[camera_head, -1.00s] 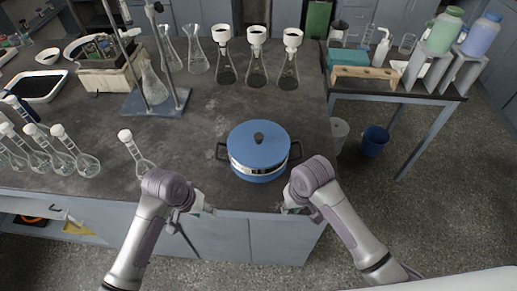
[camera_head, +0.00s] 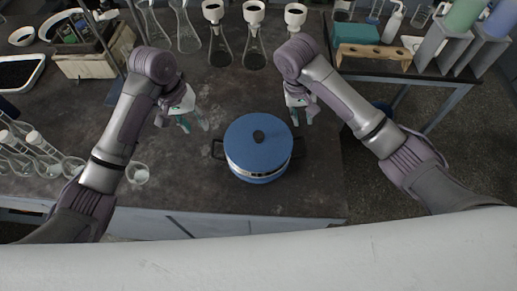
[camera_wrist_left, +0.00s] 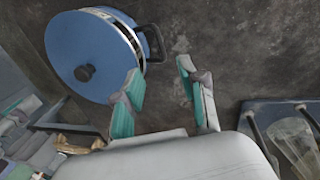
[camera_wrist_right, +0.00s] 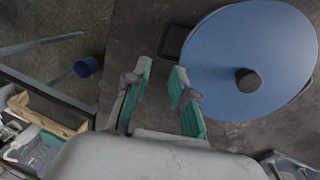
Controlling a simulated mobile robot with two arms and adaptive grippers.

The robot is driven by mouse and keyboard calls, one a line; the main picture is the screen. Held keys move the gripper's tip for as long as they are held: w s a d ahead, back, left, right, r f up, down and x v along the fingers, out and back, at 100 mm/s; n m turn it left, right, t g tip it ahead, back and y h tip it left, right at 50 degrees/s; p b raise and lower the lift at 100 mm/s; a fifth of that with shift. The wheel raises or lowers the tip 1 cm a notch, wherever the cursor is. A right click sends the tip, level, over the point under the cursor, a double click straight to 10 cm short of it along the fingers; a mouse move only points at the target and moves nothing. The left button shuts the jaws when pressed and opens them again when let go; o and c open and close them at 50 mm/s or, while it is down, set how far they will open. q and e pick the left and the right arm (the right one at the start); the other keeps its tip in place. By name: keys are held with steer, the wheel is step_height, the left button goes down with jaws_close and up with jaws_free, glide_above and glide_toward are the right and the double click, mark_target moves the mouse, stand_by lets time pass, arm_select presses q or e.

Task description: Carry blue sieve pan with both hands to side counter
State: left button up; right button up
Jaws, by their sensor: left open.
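The blue sieve pan (camera_head: 258,150) stands on the dark bench near its front edge, with a black knob on its lid and a black handle on each side. My left gripper (camera_head: 194,126) is open and empty above the bench, left of and apart from the pan. In the left wrist view the pan (camera_wrist_left: 70,50) and one handle (camera_wrist_left: 153,42) lie beyond the open fingers (camera_wrist_left: 160,88). My right gripper (camera_head: 302,118) is open and empty by the pan's right side, near that handle. The right wrist view shows the pan (camera_wrist_right: 225,60) and its handle (camera_wrist_right: 173,42) close to the fingers.
The side counter (camera_head: 425,75) at the upper right holds a wooden rack (camera_head: 373,54), a teal box (camera_head: 357,33) and bottle stands. Flasks with white funnels (camera_head: 253,40) stand behind the pan. A blue bucket (camera_wrist_right: 87,67) is on the floor.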

arm_select(q)
glide_toward(212, 147)
steer(key=f, duration=0.2)
arm_select(e)
glide_above(304, 141)
steer(key=a, duration=0.2)
step_height(304, 141, down, 5)
arm_select(q)
steer(key=f, duration=0.2)
steer(key=d+f, duration=0.1)
steer(key=f, duration=0.5)
steer(key=shift+d+f, duration=0.1)
steer(key=shift+d, duration=0.3)
arm_select(e)
steer(key=f, duration=0.2)
steer(key=d+f, duration=0.1)
steer(key=f, duration=0.2)
steer(key=d+f, duration=0.1)
steer(key=f, duration=0.2)
steer(key=shift+f, duration=0.2)
arm_select(q)
steer(key=shift+f, duration=0.1)
arm_select(e)
steer(key=shift+f, duration=0.15)
arm_select(q)
steer(key=shift+s, duration=0.1)
